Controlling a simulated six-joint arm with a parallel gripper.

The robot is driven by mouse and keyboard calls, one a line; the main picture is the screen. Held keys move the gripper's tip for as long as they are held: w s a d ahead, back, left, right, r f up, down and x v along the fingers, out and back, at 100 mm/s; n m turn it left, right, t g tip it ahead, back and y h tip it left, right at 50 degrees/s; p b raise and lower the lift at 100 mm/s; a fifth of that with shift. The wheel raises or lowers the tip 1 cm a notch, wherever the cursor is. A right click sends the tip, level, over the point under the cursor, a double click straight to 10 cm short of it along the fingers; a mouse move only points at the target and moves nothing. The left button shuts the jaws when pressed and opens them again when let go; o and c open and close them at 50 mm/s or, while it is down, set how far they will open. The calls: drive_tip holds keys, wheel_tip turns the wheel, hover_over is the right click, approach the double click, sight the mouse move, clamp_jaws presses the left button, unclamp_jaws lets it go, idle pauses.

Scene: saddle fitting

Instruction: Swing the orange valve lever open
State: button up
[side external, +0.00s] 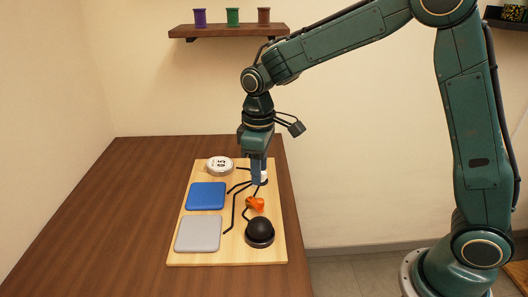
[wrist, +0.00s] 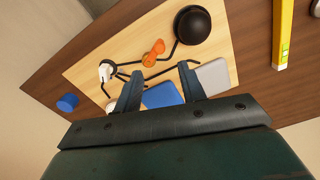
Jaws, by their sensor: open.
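The orange valve lever (side external: 255,203) sits on the light wooden board (side external: 222,258), between the black dome and my gripper. It also shows in the wrist view (wrist: 153,52), beyond and between my two fingertips. My gripper (side external: 259,182) points down over the board's right side, behind the lever in the side view. In the wrist view its two fingers (wrist: 160,71) stand apart with nothing held between them. The lever looks clear of both fingers. My gripper partly hides a white part with a dark base (side external: 264,176).
The board also carries a blue pad (side external: 206,195), a grey pad (side external: 198,234), a white round dial (side external: 219,166), a black dome (side external: 260,232) and black lines. A yellow bar (wrist: 283,35) lies off the board in the wrist view. The brown table (side external: 110,220) is clear to the left.

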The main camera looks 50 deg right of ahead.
wheel_tip(320, 180, up, 4)
idle(0.6)
drive_tip(key=s+d+r+m+t, duration=0.35)
drive_tip(key=s+r, duration=0.45)
drive_tip(key=s, duration=0.3)
drive_tip(key=s+d+m+t, duration=0.2)
drive_tip(key=s+d, duration=0.1)
drive_tip(key=s, duration=1)
drive_tip(key=shift+s+d+f, duration=0.35)
drive_tip(key=shift+d+f, duration=0.05)
